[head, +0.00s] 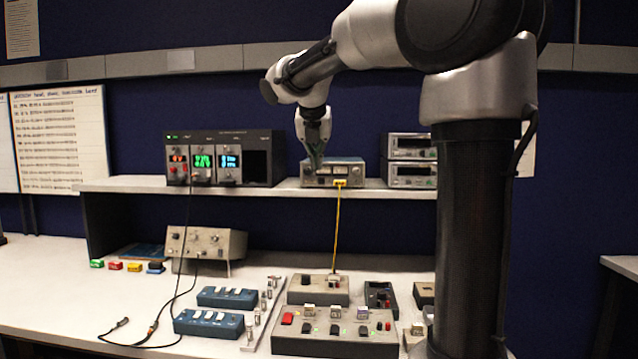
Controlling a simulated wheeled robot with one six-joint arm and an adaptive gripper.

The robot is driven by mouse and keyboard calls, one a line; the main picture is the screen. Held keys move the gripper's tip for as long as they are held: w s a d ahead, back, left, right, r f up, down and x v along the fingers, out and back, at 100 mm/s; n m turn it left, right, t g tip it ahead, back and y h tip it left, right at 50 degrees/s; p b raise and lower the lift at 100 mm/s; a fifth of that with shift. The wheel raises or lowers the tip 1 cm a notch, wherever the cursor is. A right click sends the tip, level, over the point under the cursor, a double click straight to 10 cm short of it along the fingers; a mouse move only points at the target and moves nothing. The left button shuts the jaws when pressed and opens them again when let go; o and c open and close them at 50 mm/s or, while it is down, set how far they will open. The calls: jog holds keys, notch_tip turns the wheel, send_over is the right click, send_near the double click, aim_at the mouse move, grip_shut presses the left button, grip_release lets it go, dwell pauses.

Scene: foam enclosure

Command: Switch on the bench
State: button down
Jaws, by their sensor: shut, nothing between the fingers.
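The bench (60,285) is a long white worktop with a raised shelf (120,185) along its back. On the worktop, a grey switch box (335,343) carries a red switch (287,318), several clear-capped switches and small green and red lights. A smaller grey box (318,291) sits behind it. My gripper (316,165) points down in front of a grey instrument (345,163) on the shelf and hides part of its left face. My gripper is shut and empty. Whether its tips touch the instrument cannot be told.
A rack with lit green and blue displays (222,158) stands left on the shelf. Stacked instruments (412,160) stand right, partly near my column. Blue switch boxes (208,323), a beige box (206,243) and black cables (135,342) lie on the worktop. A yellow cable (337,230) hangs from the shelf.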

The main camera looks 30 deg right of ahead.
aim_at(321, 181)
jog(key=shift+w+f, duration=0.1)
jog(key=shift+w+d+r+x, duration=0.25)
jog(key=shift+w+r+x, duration=0.05)
jog(key=shift+x, duration=1.8)
jog(key=shift+w+d+r+x, duration=0.2)
jog(key=shift+w+r+x, duration=0.1)
jog(key=shift+x, duration=1.8)
jog(key=shift+w+d+r+x, duration=0.25)
jog(key=shift+x, duration=1.9)
jog(key=shift+w+d+f, duration=0.15)
jog(key=shift+w+f, duration=0.05)
jog(key=shift+f, duration=0.05)
jog(key=shift+r, duration=0.1)
